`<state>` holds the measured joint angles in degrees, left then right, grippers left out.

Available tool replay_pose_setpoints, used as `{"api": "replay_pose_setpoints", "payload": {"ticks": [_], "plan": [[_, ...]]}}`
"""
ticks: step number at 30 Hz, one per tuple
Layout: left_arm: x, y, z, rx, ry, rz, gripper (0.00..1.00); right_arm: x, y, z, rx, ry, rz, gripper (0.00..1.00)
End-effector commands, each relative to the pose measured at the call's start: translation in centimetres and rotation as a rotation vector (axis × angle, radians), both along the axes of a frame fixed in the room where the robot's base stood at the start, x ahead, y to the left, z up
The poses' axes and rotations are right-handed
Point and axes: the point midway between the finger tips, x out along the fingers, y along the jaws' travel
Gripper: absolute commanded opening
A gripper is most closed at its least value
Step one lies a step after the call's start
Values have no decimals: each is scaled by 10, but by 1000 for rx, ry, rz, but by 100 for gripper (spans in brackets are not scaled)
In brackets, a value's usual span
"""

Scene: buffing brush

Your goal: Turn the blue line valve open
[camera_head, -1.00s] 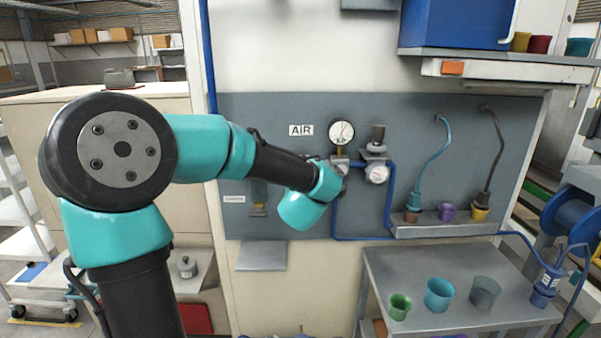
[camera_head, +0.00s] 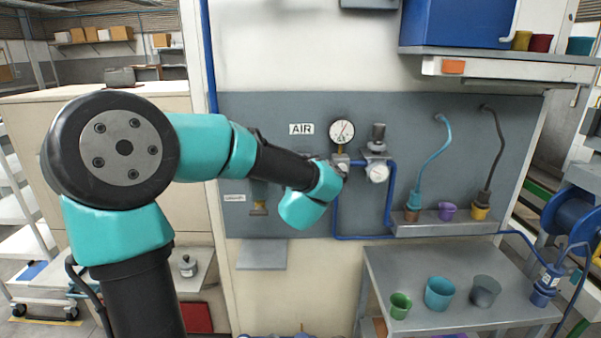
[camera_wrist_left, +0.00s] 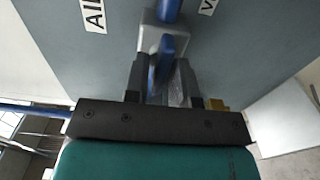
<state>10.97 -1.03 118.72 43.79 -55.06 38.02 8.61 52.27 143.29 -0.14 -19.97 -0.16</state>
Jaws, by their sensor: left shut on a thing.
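The blue line valve shows in the left wrist view as a grey block (camera_wrist_left: 163,38) on a blue pipe, with a blue handle (camera_wrist_left: 168,48) in front of it. My left gripper (camera_wrist_left: 160,82) is shut on the blue handle, which lies between its two dark fingers. In the head view my left arm reaches to the grey panel (camera_head: 270,120), just below the round gauge (camera_head: 342,131). The arm hides the handle and the fingertips there. My right gripper is in neither view.
A regulator with a second dial (camera_head: 377,172) sits right of the valve. Blue pipe (camera_head: 334,222) runs below. A ledge (camera_head: 445,228) holds small cups and hoses. A grey table (camera_head: 455,315) with several cups stands at lower right.

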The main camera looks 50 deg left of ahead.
Motion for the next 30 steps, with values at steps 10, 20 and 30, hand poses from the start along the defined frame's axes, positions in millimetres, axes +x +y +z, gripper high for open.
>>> {"api": "replay_pose_setpoints", "payload": {"ticks": [10, 20, 30], "plan": [[0, 0, 0, 0, 1, 0, 37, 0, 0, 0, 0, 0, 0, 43], [-8, -10, 0, 1, 1, -1, 37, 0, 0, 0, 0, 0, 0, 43], [-46, -54, 1, 0, -1, -4, 37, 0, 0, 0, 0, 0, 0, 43]]}}
